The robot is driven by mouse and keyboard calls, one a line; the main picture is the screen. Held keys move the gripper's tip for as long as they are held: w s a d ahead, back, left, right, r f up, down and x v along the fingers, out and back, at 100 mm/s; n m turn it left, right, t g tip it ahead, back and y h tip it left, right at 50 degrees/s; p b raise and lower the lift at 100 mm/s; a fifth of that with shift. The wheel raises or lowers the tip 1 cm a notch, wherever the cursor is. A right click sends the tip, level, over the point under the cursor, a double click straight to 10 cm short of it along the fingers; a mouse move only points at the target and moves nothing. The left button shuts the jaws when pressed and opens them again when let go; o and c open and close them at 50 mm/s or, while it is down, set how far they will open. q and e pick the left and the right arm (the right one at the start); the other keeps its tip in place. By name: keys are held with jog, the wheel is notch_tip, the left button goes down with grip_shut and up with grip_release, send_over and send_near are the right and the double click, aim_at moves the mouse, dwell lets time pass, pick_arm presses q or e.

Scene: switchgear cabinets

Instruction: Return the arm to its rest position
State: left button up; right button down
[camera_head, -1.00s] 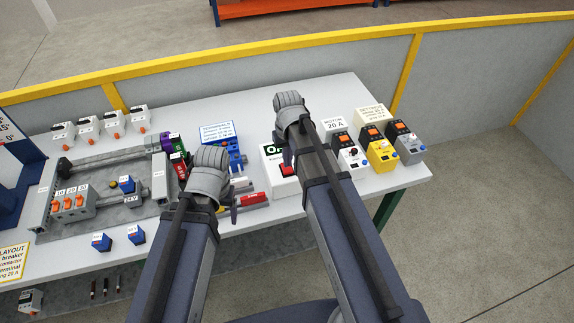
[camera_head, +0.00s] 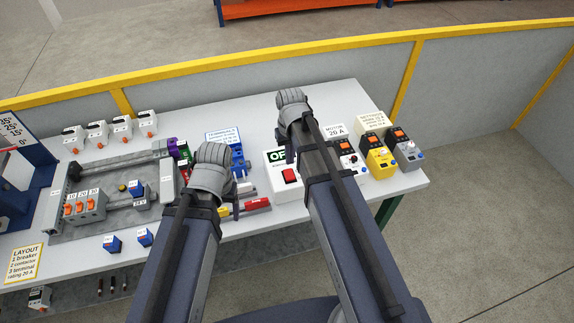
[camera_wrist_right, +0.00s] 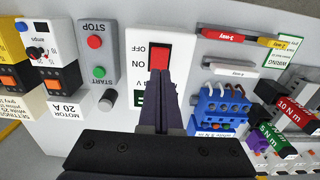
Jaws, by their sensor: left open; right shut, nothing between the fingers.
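My left gripper (camera_head: 233,192) hangs over the middle of the bench in the head view. Its fingers are mostly hidden behind the wrist, and it is open with nothing seen in it. My right gripper (camera_head: 284,140) is over the bench to the right, beside the white switch box (camera_head: 290,190). In the right wrist view my right gripper (camera_wrist_right: 160,76) is shut and empty. Its fingertips overlap the lower edge of the red rocker switch (camera_wrist_right: 159,57) in that picture; I cannot tell whether they touch it.
The bench (camera_head: 345,97) holds a grey mounting tray (camera_head: 60,235) with parts at left, blue terminals (camera_head: 237,160), a red-ended tool (camera_head: 257,204), and motor units (camera_head: 378,160) at right. A yellow-topped wall (camera_head: 480,85) stands behind. Open floor lies at right.

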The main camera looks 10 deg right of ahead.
pick_arm(q)
notch_tip(320, 180, down, 10)
jog(key=b, duration=0.9)
jog(key=shift+b, duration=0.35)
pick_arm(e)
jog(key=s+a+f+n, duration=0.1)
jog(key=s+a+f, duration=0.4)
jog(key=s, duration=0.2)
jog(key=s+a+f+n+h, duration=0.1)
jog(key=s+a+f+n, duration=0.1)
jog(key=s+a+f, duration=0.2)
jog(key=s+a, duration=0.1)
jog(key=s, duration=0.2)
jog(key=shift+s+a+f, duration=0.2)
jog(key=shift+f, duration=0.2)
